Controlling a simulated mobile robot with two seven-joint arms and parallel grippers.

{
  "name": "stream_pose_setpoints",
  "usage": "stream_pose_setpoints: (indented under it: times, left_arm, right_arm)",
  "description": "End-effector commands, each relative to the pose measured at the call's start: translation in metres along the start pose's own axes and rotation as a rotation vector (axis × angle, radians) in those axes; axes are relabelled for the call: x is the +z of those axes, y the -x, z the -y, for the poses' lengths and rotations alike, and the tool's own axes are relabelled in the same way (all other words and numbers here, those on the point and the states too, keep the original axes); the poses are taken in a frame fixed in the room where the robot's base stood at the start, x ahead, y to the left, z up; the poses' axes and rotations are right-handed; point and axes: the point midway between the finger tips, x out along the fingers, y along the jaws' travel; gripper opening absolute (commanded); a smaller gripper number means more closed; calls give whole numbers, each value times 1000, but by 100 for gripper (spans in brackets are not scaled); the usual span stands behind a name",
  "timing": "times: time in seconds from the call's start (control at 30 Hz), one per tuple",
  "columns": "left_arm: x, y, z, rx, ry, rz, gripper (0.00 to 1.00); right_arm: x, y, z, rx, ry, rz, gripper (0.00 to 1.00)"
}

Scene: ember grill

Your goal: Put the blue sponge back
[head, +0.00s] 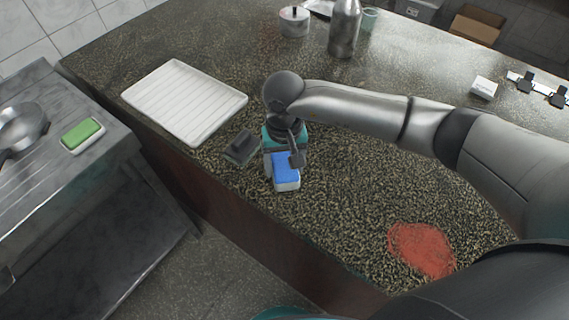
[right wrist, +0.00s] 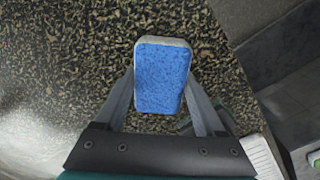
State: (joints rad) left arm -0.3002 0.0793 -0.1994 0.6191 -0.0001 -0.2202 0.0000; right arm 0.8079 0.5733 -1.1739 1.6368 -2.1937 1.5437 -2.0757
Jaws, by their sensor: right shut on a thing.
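The blue sponge (head: 286,172) is a small block, blue on one face and pale on the other. My right gripper (head: 283,159) is shut on it near the counter's front edge. In the right wrist view the sponge (right wrist: 162,75) sits between the two fingers, its blue face toward the camera. I cannot tell whether it touches the counter or hangs just above it. A green sponge (head: 81,133) lies on a small white dish (head: 70,148) on the grey side unit. My left gripper is not in view.
A white ribbed tray (head: 185,99) lies left of the gripper, and a dark block-like object (head: 241,148) lies close beside it. A red patch (head: 421,249) marks the counter at right. A pan (head: 22,126), metal bottle (head: 344,28) and small white box (head: 483,88) stand farther off.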

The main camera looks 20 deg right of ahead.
Motion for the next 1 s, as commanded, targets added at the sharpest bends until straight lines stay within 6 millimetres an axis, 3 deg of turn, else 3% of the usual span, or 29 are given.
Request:
stream_pose_setpoints:
  times: [0.07,0.1,0.3,0.7,1.0]
  left_arm:
    - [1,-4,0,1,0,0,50]
    - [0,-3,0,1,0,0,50]
    - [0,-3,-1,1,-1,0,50]
    - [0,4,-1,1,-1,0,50]
    - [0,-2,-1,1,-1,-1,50]
  right_arm:
    - [0,-4,0,0,0,0,20]
    - [0,-3,0,0,0,1,75]
    - [0,-2,0,0,0,0,97]
    - [0,3,0,0,0,1,100]
    - [-2,65,0,-2,1,-7,100]
